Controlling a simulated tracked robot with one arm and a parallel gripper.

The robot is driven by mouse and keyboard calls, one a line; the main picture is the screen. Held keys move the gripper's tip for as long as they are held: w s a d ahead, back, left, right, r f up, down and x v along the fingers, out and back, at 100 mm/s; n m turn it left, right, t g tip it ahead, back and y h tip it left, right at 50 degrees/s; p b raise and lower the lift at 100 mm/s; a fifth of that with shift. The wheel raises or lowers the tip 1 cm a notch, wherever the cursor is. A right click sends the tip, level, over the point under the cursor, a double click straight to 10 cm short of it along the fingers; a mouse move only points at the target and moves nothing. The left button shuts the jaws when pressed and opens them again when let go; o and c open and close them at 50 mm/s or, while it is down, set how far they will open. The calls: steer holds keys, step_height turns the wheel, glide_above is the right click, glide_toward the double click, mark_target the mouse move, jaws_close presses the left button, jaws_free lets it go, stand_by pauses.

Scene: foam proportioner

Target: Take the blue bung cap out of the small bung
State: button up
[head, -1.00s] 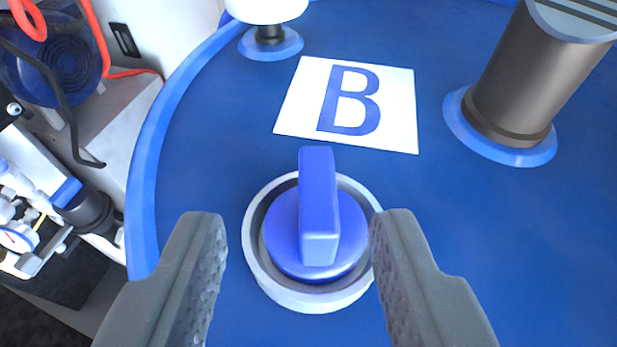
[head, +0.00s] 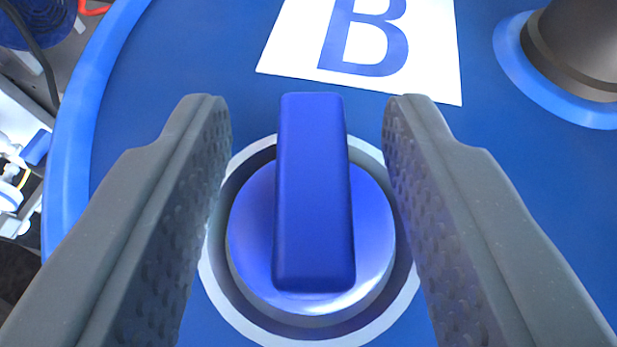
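The blue bung cap (head: 314,200) has a round body and a raised bar-shaped handle. It sits inside the pale ring of the small bung (head: 232,312) on the blue drum top. My gripper (head: 307,115) is open, with one grey finger on each side of the cap's handle. There is a clear gap between each finger and the handle, so the fingers do not touch it. The lower ends of the fingers run out of the picture.
A white label with a blue letter B (head: 290,45) lies on the drum top (head: 480,120) beyond the cap. A dark metal cylinder (head: 580,45) with a blue base stands at the upper right. The drum's raised rim (head: 85,110) curves along the left, with machinery beyond it.

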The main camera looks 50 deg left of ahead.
jaws_close()
steer(key=shift+r, duration=0.1)
